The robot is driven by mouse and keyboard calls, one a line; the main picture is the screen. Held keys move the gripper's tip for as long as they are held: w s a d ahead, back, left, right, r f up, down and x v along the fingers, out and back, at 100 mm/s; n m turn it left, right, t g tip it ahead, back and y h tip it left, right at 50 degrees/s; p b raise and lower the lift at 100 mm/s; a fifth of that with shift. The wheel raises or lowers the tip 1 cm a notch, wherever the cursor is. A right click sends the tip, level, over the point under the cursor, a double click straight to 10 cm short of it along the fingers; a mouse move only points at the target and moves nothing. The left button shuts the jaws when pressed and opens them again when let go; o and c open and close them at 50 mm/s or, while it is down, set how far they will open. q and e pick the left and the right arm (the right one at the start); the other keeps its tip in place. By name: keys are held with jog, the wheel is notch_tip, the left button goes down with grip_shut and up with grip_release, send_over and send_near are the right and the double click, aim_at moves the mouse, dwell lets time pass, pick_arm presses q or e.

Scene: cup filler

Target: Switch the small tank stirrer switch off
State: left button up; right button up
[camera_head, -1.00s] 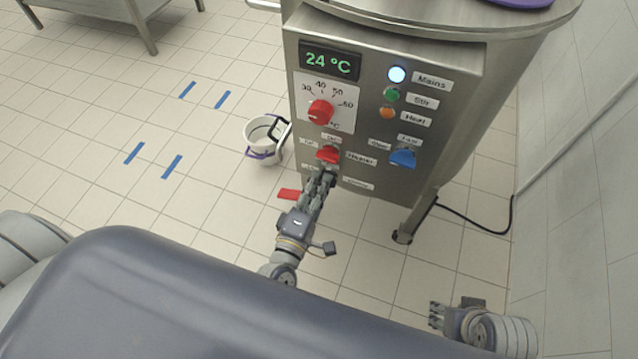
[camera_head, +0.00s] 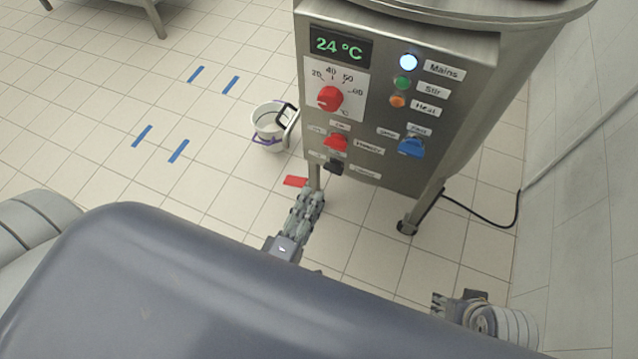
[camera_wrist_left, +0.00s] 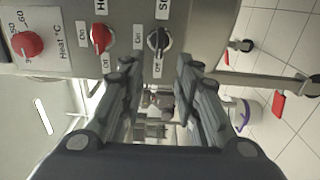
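The steel tank's control panel (camera_head: 385,185) faces me in the head view. A small black switch (camera_head: 333,166) sits low on it, below a red switch (camera_head: 336,142). In the left wrist view the black switch (camera_wrist_left: 158,40) has On and Off marks beside it; I cannot tell surely which it points at. My left gripper (camera_head: 312,196) is below the panel, apart from the black switch. In the wrist view its fingers (camera_wrist_left: 157,68) are spread with nothing between them. My right gripper (camera_head: 438,304) is low at the right, its fingers too small to judge.
A white bucket (camera_head: 268,125) and a red flat piece (camera_head: 295,181) are on the floor. A tank leg (camera_head: 425,208) and black cable (camera_head: 480,220) are at the right.

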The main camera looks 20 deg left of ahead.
pick_arm(q)
jog(key=shift+s, duration=1.45)
